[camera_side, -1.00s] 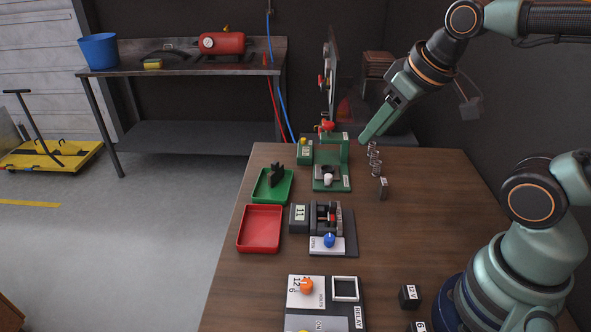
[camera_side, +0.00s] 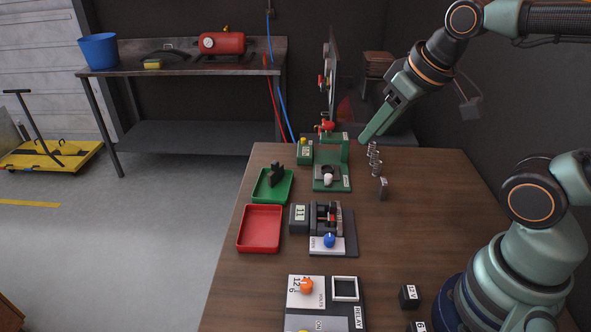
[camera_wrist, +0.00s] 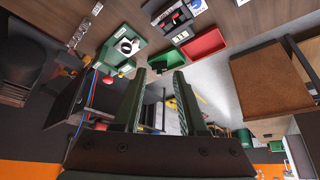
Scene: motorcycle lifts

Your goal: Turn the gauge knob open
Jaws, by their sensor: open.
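The blue knob (camera_side: 330,240) sits on a white plate at the near end of a dark gauge fixture (camera_side: 349,220) with a small display. Its pointer direction is too small to tell. In the wrist view the blue knob (camera_wrist: 196,4) is at the top edge. My gripper (camera_side: 372,128) is raised over the far end of the bench, well behind the knob and apart from it. In the wrist view my gripper (camera_wrist: 160,72) has its two green fingers spread with nothing between them.
Left are a green tray (camera_side: 264,197) holding a dark part and an empty red tray (camera_side: 259,229). Springs (camera_side: 375,160) stand right. An orange knob (camera_side: 307,286) is near the front.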

